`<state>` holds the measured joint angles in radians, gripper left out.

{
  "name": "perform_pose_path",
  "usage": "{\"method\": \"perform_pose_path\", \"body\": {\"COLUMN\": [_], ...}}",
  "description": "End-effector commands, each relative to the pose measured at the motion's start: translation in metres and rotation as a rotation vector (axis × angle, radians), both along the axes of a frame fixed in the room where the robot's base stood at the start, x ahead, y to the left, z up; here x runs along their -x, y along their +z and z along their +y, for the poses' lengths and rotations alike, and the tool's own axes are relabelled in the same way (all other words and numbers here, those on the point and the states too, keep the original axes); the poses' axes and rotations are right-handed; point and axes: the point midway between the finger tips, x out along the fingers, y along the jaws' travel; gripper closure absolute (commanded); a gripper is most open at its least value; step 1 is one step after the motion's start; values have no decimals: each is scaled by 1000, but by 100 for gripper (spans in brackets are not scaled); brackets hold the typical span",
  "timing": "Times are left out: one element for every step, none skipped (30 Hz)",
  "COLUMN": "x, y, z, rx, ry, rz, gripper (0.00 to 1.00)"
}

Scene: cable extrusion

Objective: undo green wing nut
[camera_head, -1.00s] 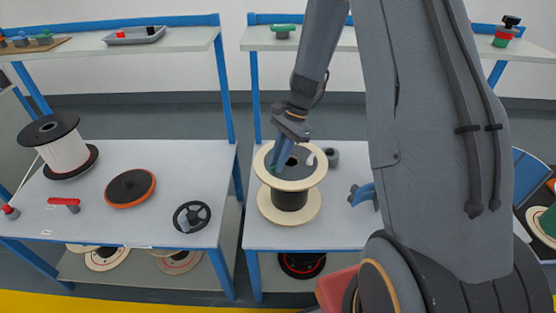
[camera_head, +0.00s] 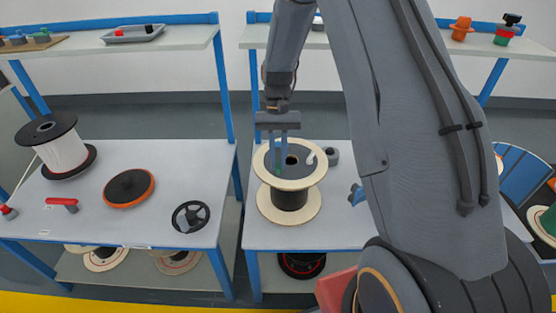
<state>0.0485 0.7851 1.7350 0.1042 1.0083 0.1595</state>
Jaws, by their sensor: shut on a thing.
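A spool (camera_head: 290,197) with pale wooden flanges and a dark wound core stands upright on the right table. The gripper is shut on a small green piece (camera_head: 278,173), which looks like the green wing nut. The fingers hide most of the nut, and its thread cannot be seen. A small white piece (camera_head: 310,158) sits on the flange right of the hub.
A dark grey round part (camera_head: 332,156) lies behind the spool. The left table holds a white spool (camera_head: 63,153), an orange-rimmed disc (camera_head: 130,188) and a black handwheel (camera_head: 191,217). The right table's front left is clear. Shelves (camera_head: 185,38) stand behind.

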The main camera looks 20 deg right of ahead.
Motion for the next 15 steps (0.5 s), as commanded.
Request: {"method": "perform_pose_path", "body": {"x": [-1, -1, -1, -1, -1, -1, -1, -1, -1, -1, -1, -1, -1, -1, -1], "y": [-1, -1, -1, -1, -1, -1, -1, -1, -1, -1, -1, -1, -1, -1, -1], "z": [1, 1, 0, 0, 1, 1, 0, 0, 0, 0, 0, 0, 0, 0, 0], "rx": [1, 1, 0, 0, 1, 1, 0, 1, 1, 0, 0, 0, 0, 0, 0], "ry": [44, 70, 107, 134, 159, 194, 217, 240, 269, 291, 312, 335, 355, 371, 391], "rz": [-2, -2, -2, -2, -2, -3, -3, -3, -3, -3, -3, -3, -3, -3, -3], "gripper": [100, 100, 100, 100, 100, 100, 100, 100, 100, 100, 100, 100, 100, 100, 100]}}
